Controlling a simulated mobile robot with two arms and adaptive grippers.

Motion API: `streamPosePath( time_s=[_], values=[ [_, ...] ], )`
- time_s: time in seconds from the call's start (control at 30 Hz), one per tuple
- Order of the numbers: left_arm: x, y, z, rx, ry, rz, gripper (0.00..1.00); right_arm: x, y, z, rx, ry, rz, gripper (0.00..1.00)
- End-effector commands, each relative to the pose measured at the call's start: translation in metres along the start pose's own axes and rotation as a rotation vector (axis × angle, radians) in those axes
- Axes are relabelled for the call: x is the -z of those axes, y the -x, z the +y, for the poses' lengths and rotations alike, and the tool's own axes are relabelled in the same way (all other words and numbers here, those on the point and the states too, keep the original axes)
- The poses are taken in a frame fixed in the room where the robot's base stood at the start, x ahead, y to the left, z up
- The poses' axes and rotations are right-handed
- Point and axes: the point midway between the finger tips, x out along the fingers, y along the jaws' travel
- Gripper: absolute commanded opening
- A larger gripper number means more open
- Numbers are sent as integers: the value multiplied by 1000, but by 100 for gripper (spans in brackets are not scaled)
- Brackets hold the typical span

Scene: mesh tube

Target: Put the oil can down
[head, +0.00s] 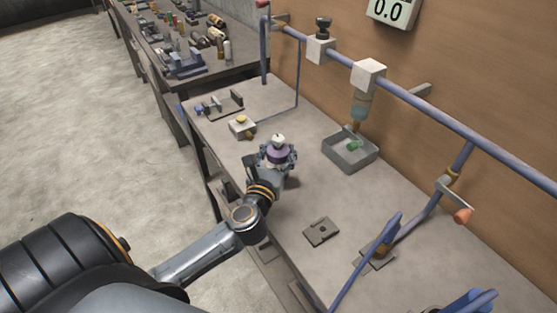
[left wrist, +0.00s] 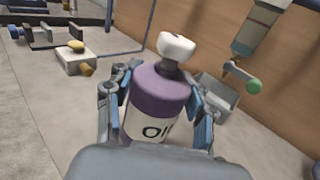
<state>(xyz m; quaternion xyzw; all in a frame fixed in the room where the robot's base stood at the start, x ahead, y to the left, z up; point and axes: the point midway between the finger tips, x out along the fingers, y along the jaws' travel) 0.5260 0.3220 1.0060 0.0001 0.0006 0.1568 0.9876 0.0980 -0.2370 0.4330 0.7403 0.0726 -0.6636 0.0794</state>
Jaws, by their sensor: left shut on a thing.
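The oil can (left wrist: 158,100) is a purple-topped can with a pale label and a white cap. In the left wrist view it stands between the two fingers of my left gripper (left wrist: 158,112), which is shut on it. In the head view the oil can (head: 277,147) shows above my left gripper (head: 277,158), over the near bench near its left edge. The can looks roughly upright. Its base is hidden by the gripper, so I cannot tell whether it touches the bench. My right gripper is not in view.
The bench (head: 285,205) has free room around the can. A grey tray (head: 350,152) stands to the right under a dripping-tube fitting (head: 361,105). A small box with a yellow button (head: 242,127) lies to the left, and a flat dark plate (head: 321,232) nearer. A blue pipe (head: 435,117) runs along the wall.

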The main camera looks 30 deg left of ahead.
Motion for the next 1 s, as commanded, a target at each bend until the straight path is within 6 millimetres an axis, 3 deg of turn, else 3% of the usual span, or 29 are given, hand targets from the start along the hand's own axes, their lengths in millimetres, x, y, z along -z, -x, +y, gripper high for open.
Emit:
streamPosePath(
  time_s=[0.3, 0.7, 0.73, 0.83, 1.0],
  values=[
    [36, -6, 2, 1, -2, -1, 4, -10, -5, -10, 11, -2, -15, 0],
    [41, -6, 2, 1, 0, -1, 4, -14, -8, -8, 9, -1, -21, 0],
    [41, -6, 2, 1, -1, 0, 55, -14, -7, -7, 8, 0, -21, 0],
    [40, -6, 2, 1, -1, 0, 75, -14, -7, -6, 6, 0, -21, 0],
    [40, -6, 2, 1, -1, 0, 75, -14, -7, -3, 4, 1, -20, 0]
  ],
)
